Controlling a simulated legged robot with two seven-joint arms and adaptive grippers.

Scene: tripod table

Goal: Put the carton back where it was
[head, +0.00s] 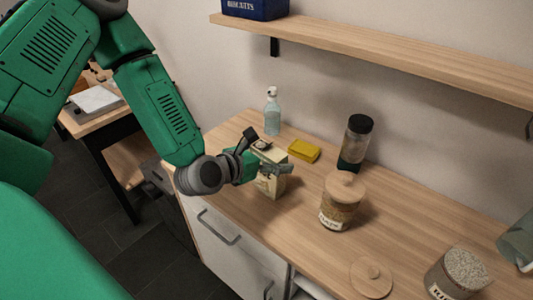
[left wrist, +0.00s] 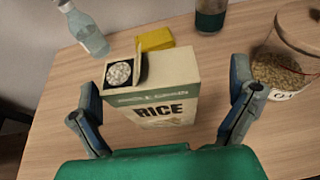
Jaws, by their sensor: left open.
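The carton (head: 270,187) is a cream rice box standing upright on the wooden counter, partly hidden by my left gripper (head: 276,158) in the head view. In the left wrist view the carton (left wrist: 170,100) shows a green band, the word RICE and an open spout with white grains at its top left. My left gripper (left wrist: 165,88) is open, with one finger to each side of the carton in that view. I see a gap on both sides; I cannot tell how deep the fingers reach. My right gripper is not in view.
Behind the carton are a spray bottle (head: 272,112), a yellow sponge (head: 304,151) and a dark-lidded jar (head: 356,143). An oats jar (head: 340,205), a loose wooden lid (head: 371,278) and a rice jar (head: 458,275) stand rightward. A wall shelf (head: 380,55) holds a blue biscuit tin (head: 255,8).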

